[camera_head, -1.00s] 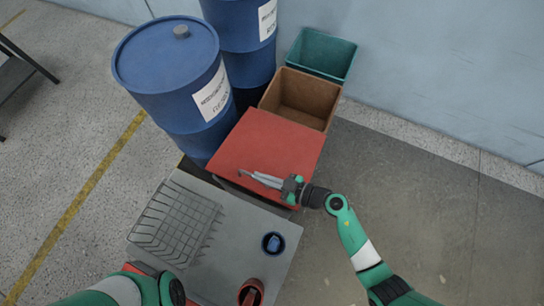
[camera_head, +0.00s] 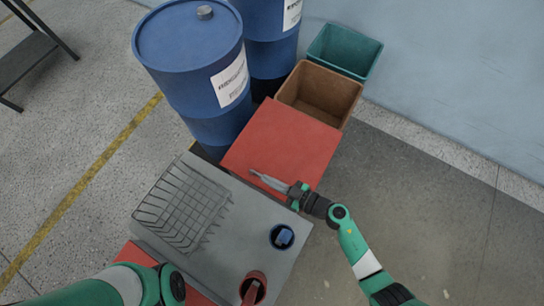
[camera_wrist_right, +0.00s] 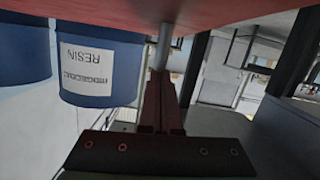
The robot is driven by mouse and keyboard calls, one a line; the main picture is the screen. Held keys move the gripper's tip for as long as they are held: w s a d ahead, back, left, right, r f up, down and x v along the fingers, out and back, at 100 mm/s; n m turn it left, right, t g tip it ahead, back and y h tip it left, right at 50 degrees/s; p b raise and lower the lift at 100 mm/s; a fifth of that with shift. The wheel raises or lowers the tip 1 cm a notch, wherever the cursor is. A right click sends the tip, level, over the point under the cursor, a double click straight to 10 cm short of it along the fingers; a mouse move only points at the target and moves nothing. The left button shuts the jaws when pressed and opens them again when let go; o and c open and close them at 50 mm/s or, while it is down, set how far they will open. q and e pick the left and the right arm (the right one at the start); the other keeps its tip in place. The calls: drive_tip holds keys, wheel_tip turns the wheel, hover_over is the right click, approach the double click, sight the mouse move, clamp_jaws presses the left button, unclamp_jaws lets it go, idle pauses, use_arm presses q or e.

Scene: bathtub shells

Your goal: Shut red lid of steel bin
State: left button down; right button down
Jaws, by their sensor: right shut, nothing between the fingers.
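The red lid (camera_head: 285,140) lies about flat in the middle of the head view and covers the steel bin, whose body is mostly hidden below it. My right gripper (camera_head: 252,173) reaches in from the right, over the lid's near edge, with its fingers shut and empty, pointing left. In the right wrist view, which is upside down, the red surface (camera_wrist_right: 230,10) runs along the top, close to the shut fingertips (camera_wrist_right: 164,35); I cannot tell whether they touch. My left arm enters at the bottom left, its gripper out of view.
Blue drums (camera_head: 190,45) stand behind left of the lid. A brown open box (camera_head: 320,92) and a teal bin (camera_head: 345,50) stand behind it. A grey table (camera_head: 240,240) in front carries a wire basket (camera_head: 185,205), a blue cup (camera_head: 282,237) and a red cup (camera_head: 253,288). Floor at right is clear.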

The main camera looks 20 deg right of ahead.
drive_tip(key=shift+s+f, duration=0.25)
drive_tip(key=shift+f, duration=0.4)
wheel_tip(320, 180, up, 6)
drive_tip(key=p, duration=0.7)
drive_tip(key=p+v, duration=0.3)
drive_tip(key=v, duration=0.6)
drive_tip(key=shift+s+f, duration=0.3)
drive_tip(key=shift+s, duration=0.2)
drive_tip(key=shift+a, duration=0.2)
